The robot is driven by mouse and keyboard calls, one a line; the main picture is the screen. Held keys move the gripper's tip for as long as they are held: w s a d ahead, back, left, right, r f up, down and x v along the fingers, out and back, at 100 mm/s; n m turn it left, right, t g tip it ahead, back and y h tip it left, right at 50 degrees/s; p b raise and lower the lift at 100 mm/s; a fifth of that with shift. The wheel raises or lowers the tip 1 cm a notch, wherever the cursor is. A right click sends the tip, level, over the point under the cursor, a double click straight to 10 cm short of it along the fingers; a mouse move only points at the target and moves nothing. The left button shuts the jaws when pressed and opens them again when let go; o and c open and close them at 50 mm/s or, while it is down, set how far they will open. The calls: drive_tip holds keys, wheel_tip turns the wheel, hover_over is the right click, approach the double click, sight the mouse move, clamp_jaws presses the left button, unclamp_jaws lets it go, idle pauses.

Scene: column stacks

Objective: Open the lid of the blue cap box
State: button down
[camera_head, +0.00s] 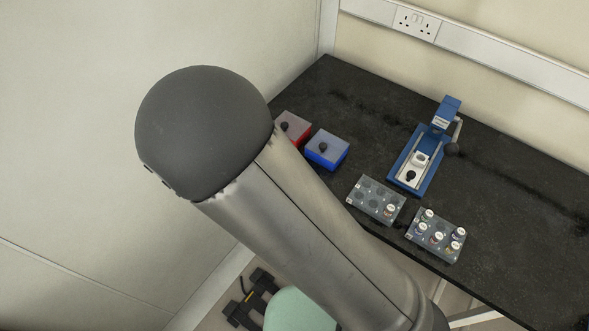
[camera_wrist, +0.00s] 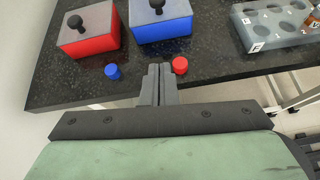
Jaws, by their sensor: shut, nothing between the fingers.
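The blue cap box (camera_head: 327,149) stands on the dark bench right of the red box. Its pale grey lid with a black knob lies flat on top, and it looks closed. In the wrist view the blue box (camera_wrist: 163,48) is at the top centre, its lid (camera_wrist: 172,12) partly cut by the frame edge. My gripper (camera_wrist: 158,70) is shut and empty, its fingertips pointing at the blue box's front, apart from the box as far as I can tell. In the head view I cannot make out the gripper; my arm covers much of the middle.
A red box (camera_wrist: 92,44) stands left of the blue one. A small blue cap (camera_wrist: 113,71) and red cap (camera_wrist: 180,65) lie near the bench edge, either side of my fingers. Two vial racks (camera_head: 376,199) (camera_head: 435,236) and a blue device (camera_head: 420,158) stand farther right.

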sight(320, 151)
drive_tip(key=x, duration=0.7)
drive_tip(key=shift+w+d+f, duration=0.15)
drive_tip(key=shift+d, duration=0.05)
drive_tip(key=shift+w+d+r+p, duration=0.25)
drive_tip(key=shift+w+r+p, duration=0.1)
drive_tip(key=shift+r+p, duration=0.15)
drive_tip(key=shift+w+d+r+p, duration=0.3)
drive_tip(key=shift+w+r+p, duration=0.1)
drive_tip(key=shift+r, duration=0.15)
drive_tip(key=shift+w+d+r, duration=0.3)
drive_tip(key=shift+d+r, duration=0.05)
drive_tip(key=shift+r, duration=0.05)
drive_tip(key=shift+w+r+g+p, duration=0.1)
drive_tip(key=shift+r+g+p, duration=0.3)
drive_tip(key=shift+p, duration=0.2)
